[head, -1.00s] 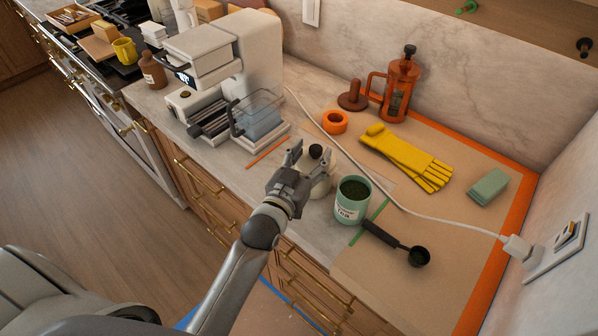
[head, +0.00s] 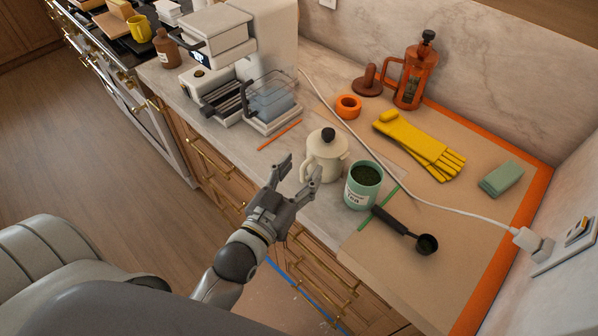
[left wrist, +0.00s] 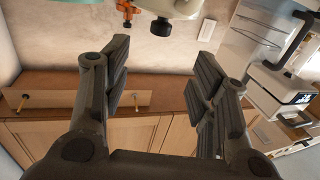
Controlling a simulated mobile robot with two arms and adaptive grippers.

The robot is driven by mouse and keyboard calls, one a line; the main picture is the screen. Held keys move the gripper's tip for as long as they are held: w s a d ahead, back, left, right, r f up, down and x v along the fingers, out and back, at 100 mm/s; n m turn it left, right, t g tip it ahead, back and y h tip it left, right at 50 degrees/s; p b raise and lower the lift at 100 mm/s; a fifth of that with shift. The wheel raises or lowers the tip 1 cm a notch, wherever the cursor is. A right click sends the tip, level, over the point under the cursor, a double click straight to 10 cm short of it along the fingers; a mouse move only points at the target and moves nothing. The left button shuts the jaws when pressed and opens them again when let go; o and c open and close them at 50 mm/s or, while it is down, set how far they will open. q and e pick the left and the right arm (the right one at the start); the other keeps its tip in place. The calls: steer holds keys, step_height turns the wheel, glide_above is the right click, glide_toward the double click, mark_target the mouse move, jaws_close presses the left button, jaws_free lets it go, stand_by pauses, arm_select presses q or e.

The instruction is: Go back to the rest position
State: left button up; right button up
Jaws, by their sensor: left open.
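My left gripper (head: 299,172) is open and empty. In the head view it hangs at the front edge of the counter, in front of the cream lidded pot (head: 325,160) and apart from it. Its two spread fingers also show in the left wrist view (left wrist: 160,90), with nothing between them. The cream pot has a black knob and stands upright on the counter. A green tea tin (head: 361,192), open at the top with dark contents, stands to the right of the pot. My right gripper is not in view.
A black scoop (head: 405,230) lies by the tin. A white coffee machine (head: 222,65) stands at the back left. A white cable (head: 440,212) crosses the counter.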

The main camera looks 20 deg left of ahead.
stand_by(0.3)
arm_select(q)
steer(key=s+a+f+m+g+y, duration=0.1)
steer(key=s+f+g, duration=0.55)
steer(key=s, duration=0.25)
steer(key=s+a+f+g, duration=0.1)
steer(key=s+f+g, duration=0.5)
steer(key=s+g, duration=0.25)
step_height(320, 180, down, 29)
steer(key=s+b, duration=0.2)
steer(key=b, duration=0.1)
steer(key=s+a+f+g+b, duration=0.2)
steer(key=s+a+f, duration=0.1)
steer(key=s+f, duration=1.4)
steer(key=shift+s+f+y, duration=0.15)
steer(key=shift+f+y, duration=0.15)
steer(key=shift+f, duration=0.55)
